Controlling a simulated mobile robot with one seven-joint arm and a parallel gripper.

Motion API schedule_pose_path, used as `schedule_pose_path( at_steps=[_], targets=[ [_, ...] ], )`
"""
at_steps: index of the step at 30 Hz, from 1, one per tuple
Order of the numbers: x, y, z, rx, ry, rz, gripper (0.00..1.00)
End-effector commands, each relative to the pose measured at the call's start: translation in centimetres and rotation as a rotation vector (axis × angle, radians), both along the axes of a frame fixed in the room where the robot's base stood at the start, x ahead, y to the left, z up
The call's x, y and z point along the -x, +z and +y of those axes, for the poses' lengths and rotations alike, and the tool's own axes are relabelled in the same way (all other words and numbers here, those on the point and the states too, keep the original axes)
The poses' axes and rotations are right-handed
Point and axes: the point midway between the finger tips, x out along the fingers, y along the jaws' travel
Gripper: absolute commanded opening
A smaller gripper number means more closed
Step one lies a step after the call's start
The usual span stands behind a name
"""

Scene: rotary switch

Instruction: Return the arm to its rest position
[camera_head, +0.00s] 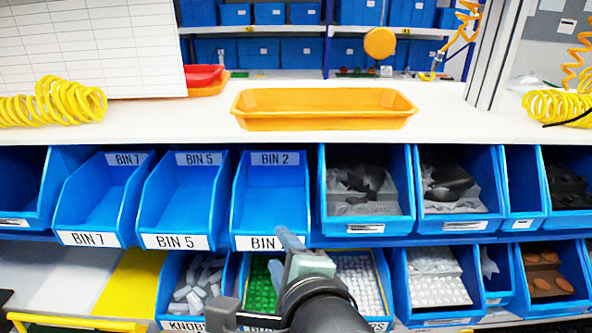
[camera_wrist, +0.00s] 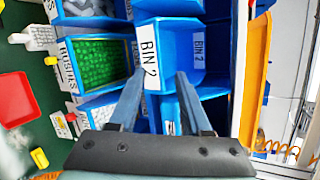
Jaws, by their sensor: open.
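My gripper (camera_head: 288,240) is in front of the blue bin labelled BIN 2 (camera_head: 271,190) in the head view, covering part of its front label. In the wrist view, the two fingers of my gripper (camera_wrist: 160,78) are apart with nothing between them. They point towards BIN 2 (camera_wrist: 150,55), whose label appears turned sideways. BIN 2 looks empty inside. My dark wrist hides part of the lower bins in the head view. I cannot tell whether the fingers touch the bin.
BIN 5 (camera_head: 182,200) and BIN 7 (camera_head: 103,200) stand left of BIN 2, both seemingly empty. Below are a KNOBS bin (camera_head: 190,290) and a bin of green parts (camera_head: 262,285). An orange tray (camera_head: 325,122) lies on the white worktop (camera_head: 190,118) above.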

Motion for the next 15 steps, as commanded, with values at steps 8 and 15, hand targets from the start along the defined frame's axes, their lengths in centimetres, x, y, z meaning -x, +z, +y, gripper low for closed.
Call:
schedule_pose_path(
  at_steps=[8, 15],
  targets=[
    [-1.4, 10.2, -1.2, 0.696, -0.004, -0.631, 0.48],
    [2.7, 19.1, -1.8, 1.351, -0.239, -1.005, 0.48]
  ],
)
